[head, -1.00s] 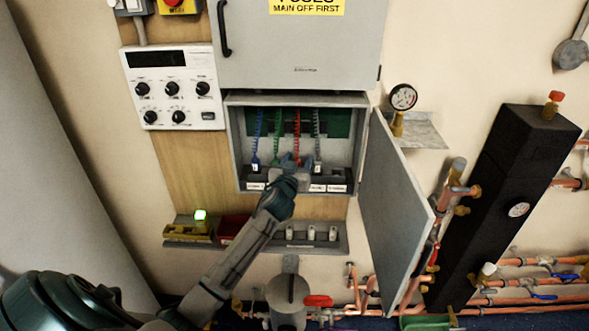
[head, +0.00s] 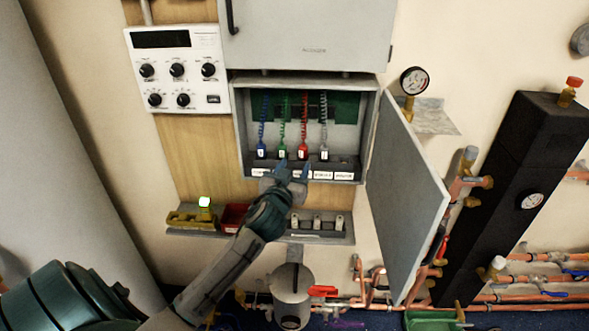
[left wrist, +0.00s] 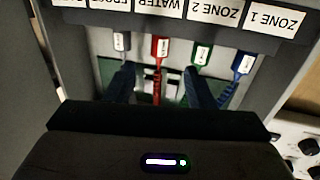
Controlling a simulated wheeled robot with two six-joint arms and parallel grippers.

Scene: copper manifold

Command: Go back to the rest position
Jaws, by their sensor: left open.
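My left gripper (head: 291,168) is open with nothing between its fingers. It is at the front lower edge of the open grey box (head: 240,140). It also shows in the left wrist view (left wrist: 160,85), pointing at the plugs. A blue plug (head: 262,152), a green plug (head: 282,152), a red plug (head: 303,152) and a grey plug (head: 324,153) on coiled cords stand in a row on the dark ledge inside. The wrist view shows them upside down with labels such as ZONE 1, ZONE 2 and WATER. My right gripper is not in view.
The box door (head: 408,200) hangs open to the right. A shelf (head: 345,236) with a green-lit yellow device (head: 197,215) and a red bin (head: 234,217) is below. A gauge (head: 413,81), copper pipes (head: 535,257) and a black column (head: 510,190) stand right.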

